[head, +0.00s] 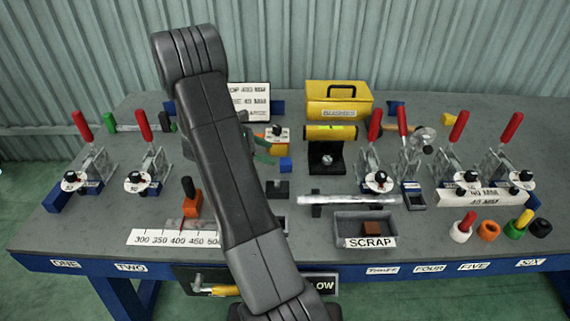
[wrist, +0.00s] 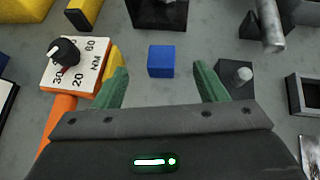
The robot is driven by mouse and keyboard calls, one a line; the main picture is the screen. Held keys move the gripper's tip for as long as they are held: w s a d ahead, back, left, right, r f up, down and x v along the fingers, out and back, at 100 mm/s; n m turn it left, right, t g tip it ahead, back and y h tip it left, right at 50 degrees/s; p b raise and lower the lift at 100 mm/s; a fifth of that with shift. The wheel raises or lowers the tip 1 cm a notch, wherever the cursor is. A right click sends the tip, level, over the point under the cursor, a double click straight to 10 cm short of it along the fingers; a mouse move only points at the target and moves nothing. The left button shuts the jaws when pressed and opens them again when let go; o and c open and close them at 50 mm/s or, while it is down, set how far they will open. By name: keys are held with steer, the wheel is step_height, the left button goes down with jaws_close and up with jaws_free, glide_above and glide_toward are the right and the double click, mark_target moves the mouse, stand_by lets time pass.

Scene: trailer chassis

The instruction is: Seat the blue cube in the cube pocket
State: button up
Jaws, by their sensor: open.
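The blue cube (head: 285,164) sits on the grey bench; it also shows in the wrist view (wrist: 161,61). My gripper (wrist: 160,72) is open, its two green fingers on either side of the cube in the picture, with clear gaps. The fingers are partly hidden by my arm in the head view. Nothing is held. A dark, open-topped square holder (wrist: 306,92) at the wrist view's right edge may be the cube pocket; I cannot tell for sure. In the head view my arm covers most of that area.
An orange-handled dial tool (wrist: 78,68) lies close left of my fingers in the wrist view. A dark block with a grey peg (wrist: 240,78) stands to the right. A steel bar (head: 350,198) and the SCRAP tray (head: 345,228) are nearby.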

mark_target(285, 161)
steer(key=x, duration=0.6)
steer(key=shift+f+p, duration=0.4)
steer(key=shift+f, duration=0.05)
steer(key=shift+s, duration=0.1)
steer(key=c, duration=1.1)
